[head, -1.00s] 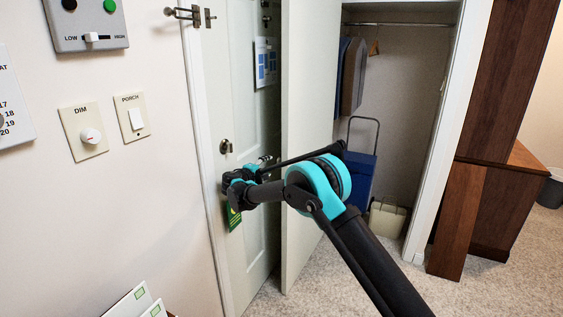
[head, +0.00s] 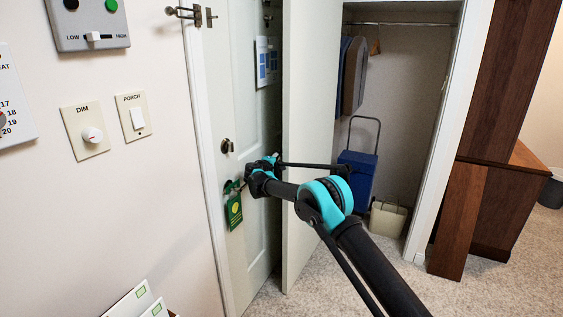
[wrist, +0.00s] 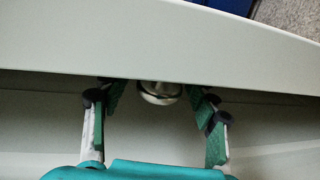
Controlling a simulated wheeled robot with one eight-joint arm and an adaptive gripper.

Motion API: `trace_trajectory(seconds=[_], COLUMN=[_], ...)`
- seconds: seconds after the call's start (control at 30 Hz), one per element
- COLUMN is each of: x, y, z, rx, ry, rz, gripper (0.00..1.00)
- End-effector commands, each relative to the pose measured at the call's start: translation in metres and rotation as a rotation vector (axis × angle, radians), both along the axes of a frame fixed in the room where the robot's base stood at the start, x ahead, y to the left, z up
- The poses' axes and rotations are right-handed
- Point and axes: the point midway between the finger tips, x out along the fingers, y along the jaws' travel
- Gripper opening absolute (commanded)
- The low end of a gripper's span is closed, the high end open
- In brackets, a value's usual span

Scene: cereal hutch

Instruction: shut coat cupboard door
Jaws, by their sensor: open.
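The coat cupboard door (head: 308,130) is a pale panel standing wide open, left of the cupboard opening, in the head view. In the wrist view its pale surface (wrist: 150,45) crosses the upper part. A round metal knob (wrist: 160,99) sits below that band, between the fingertips of my gripper (wrist: 158,94). The fingers are apart, one on each side of the knob; I cannot tell whether they touch it. In the head view the fingers cannot be made out, and my wrist is in front of the white doors.
The cupboard (head: 400,100) holds hanging coats (head: 353,78), a blue trolley (head: 358,175) and a cream bin (head: 388,219). Another white door (head: 232,110) with a green tag (head: 234,210) stands close at left. Brown furniture (head: 495,205) is at right. Carpet before the cupboard is clear.

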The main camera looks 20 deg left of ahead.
Motion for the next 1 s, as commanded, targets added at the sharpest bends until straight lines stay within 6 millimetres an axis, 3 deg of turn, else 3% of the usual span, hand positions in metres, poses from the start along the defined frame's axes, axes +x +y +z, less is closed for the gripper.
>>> trace_trajectory(seconds=[0.13, 0.6, 1.0], x=[-0.0002, -0.0005, 0.0011], y=[0.0000, 0.0002, -0.0069], z=[-0.0001, -0.0001, -0.0002], rx=[0.000, 0.000, 0.001], ry=[0.000, 0.000, 0.001], rz=[0.000, 0.000, 0.005], gripper=[0.58, 0.00, 0.00])
